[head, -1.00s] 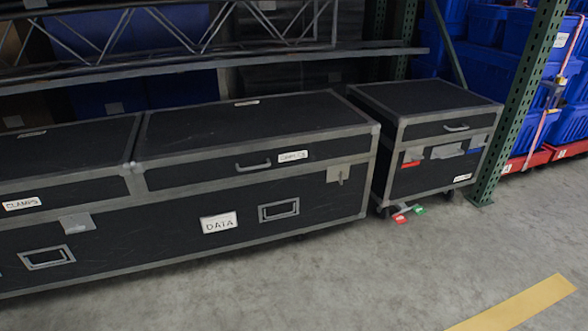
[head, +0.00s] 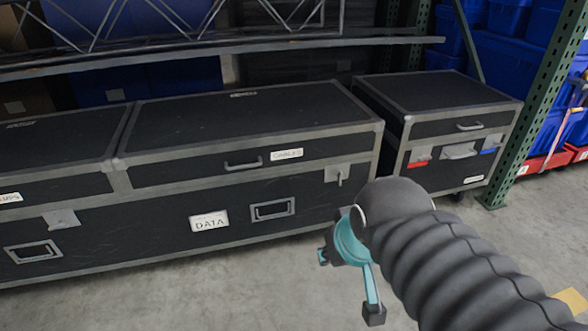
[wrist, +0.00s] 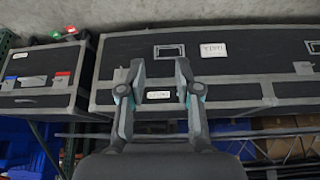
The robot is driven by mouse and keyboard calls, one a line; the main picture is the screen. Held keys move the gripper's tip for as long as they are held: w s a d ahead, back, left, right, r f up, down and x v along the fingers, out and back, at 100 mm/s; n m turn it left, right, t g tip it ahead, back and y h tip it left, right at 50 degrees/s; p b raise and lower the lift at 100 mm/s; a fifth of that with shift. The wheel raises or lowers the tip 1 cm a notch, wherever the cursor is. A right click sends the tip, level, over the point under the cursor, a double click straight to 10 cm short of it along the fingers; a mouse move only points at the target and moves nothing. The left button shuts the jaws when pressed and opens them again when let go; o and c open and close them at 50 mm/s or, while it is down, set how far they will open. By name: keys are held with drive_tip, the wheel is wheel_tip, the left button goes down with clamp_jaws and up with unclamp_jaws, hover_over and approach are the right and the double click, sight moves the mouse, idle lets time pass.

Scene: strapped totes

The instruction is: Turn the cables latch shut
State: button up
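The cables case (head: 250,120) is a long black flight case with grey metal edges and a "CABLES" label (head: 287,154) on its lid front. The cables latch (head: 338,173) is a grey plate with a small upright tab, at the right of the lid seam. My gripper (head: 348,284) is in front of the case, lower than the latch and apart from it. In the wrist view, which is upside down, its two fingers (wrist: 160,68) are spread with nothing between them.
The clamps case stands at the left, with a grey plate (head: 61,219). A smaller case (head: 440,125) stands right of the cables case. A metal shelf (head: 220,57) runs above the cases. A green post (head: 530,105) stands at the right. Grey floor in front is clear.

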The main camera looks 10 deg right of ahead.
drive_tip(key=w+d+f+t+h+b, duration=0.1)
drive_tip(key=w+d+f+t, duration=0.2)
drive_tip(key=w, duration=0.7)
drive_tip(key=w+d+f+t+b, duration=0.1)
drive_tip(key=w+d+f, duration=0.1)
drive_tip(key=w+d, duration=0.55)
drive_tip(key=w+d+f+t+h+b, duration=0.1)
drive_tip(key=w+d+f+t, duration=0.15)
drive_tip(key=w, duration=0.85)
drive_tip(key=t+y+b, duration=0.3)
drive_tip(key=t, duration=0.3)
approach(340, 175)
drive_tip(key=w, duration=1)
drive_tip(key=shift+w, duration=0.2)
clamp_jaws()
